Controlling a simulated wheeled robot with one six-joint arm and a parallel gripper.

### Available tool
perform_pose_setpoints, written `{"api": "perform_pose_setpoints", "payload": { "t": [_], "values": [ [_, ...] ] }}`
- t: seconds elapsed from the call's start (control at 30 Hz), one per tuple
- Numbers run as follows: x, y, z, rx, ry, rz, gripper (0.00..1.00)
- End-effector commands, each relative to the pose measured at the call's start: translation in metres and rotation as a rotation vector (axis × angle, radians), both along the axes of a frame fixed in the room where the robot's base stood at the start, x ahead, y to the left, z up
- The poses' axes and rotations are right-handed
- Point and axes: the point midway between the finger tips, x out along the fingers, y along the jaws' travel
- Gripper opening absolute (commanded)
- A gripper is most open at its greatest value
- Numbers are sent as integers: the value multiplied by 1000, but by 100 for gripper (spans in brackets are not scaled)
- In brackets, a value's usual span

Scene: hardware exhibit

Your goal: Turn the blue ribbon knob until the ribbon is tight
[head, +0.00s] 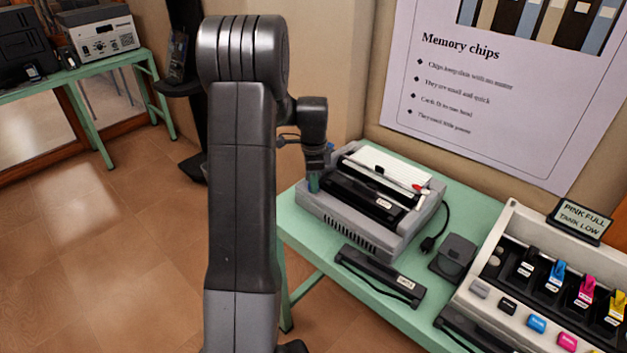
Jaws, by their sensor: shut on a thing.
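A grey printer-like machine (345,222) stands on the green table, with a white ridged top, a dark cartridge (360,197) with a small white label across its middle, and a small red part at its right. My gripper (314,181) points down at the machine's left end. It is shut on a small blue-green piece there, which I take as the blue ribbon knob (313,186). The gripper hides most of the knob. I cannot see the ribbon itself clearly, nor whether it is slack or tight.
On the green table (470,203), a loose dark cartridge (380,276) lies before the machine and a black plug and dark box (453,257) lie to its right. An ink tank unit (545,275) with a sign (580,220) stands at right. A poster wall is close behind.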

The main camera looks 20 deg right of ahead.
Motion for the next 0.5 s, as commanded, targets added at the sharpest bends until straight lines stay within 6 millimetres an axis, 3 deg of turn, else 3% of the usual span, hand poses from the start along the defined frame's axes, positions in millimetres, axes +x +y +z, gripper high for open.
{"api": "perform_pose_setpoints", "payload": {
  "t": [0.5],
  "values": [
    [1, -1, 2, -3, -3, -133, 6]
  ]
}}
